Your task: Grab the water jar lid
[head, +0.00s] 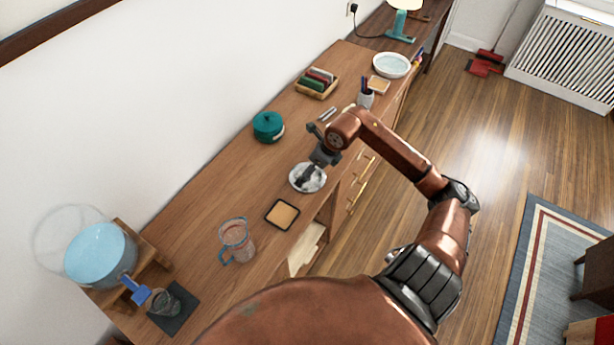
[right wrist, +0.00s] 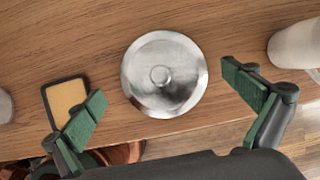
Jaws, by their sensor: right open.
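The water jar lid, a round silvery metal disc with a central knob, lies flat on the wooden sideboard in the right wrist view (right wrist: 163,76). It also shows in the head view (head: 318,182), partly covered by my gripper. My right gripper (right wrist: 165,84) is open above the lid, with its green-padded fingers apart on either side and nothing between them; the head view shows it over the lid (head: 310,170). The water jar (head: 100,254), clear with a blue surface, stands on a wooden stand at the left. My left gripper is not in view.
A tan coaster (head: 282,214) and a glass pitcher (head: 236,242) are left of the lid. A teal pot (head: 268,126) stands behind, near the wall. A pen cup (head: 365,98) and white bowl (head: 392,64) are farther along. The sideboard's front edge is close to the lid.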

